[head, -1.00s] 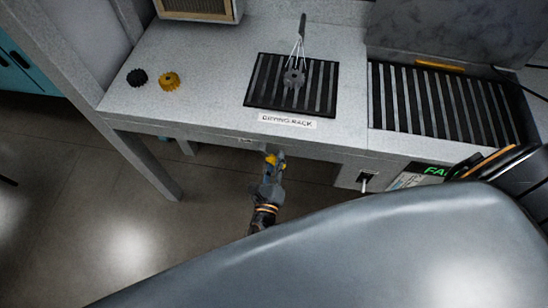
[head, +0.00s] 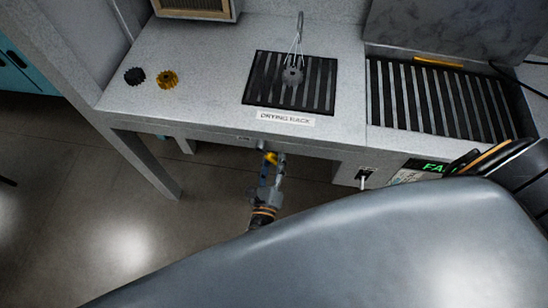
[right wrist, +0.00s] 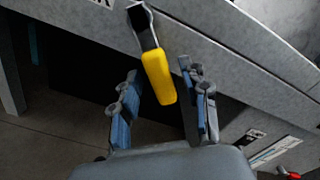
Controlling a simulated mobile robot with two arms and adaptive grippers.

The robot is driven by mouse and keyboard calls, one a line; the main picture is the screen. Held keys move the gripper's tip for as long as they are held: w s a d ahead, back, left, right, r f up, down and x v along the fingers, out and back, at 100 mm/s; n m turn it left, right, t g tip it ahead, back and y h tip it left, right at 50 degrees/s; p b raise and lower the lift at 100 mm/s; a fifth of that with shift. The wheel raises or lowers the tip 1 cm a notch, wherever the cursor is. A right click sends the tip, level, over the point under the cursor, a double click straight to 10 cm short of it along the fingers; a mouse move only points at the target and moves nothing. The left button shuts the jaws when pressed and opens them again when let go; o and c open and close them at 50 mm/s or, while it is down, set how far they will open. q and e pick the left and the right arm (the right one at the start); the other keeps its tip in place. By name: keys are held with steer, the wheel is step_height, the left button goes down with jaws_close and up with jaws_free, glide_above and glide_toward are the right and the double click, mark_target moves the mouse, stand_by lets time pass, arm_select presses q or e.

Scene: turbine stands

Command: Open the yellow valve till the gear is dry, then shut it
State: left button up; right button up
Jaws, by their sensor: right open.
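The yellow valve handle (right wrist: 158,78) hangs from a metal lever under the front edge of the bench in the right wrist view. It also shows in the head view (head: 271,158), just below the edge. My right gripper (right wrist: 160,80) is open, its blue-padded fingers on either side of the handle's lower part with gaps visible. In the head view the right gripper (head: 270,172) is below the bench edge. A grey gear (head: 293,76) is over the black slatted drying rack (head: 248,98), below a thin metal stem with pale lines running down. Whether it is wet I cannot tell. My left gripper is not in view.
A black gear (head: 135,76) and a yellow gear (head: 168,79) lie on the bench's left part. A second slatted grate (head: 435,100) is at the right. A small switch (head: 364,176) and a green-lettered display (head: 433,166) are on the front right.

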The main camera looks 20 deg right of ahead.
steer(key=v, duration=1)
steer(key=shift+s+a, duration=0.2)
steer(key=shift+s, duration=0.05)
steer(key=shift+c, duration=0.2)
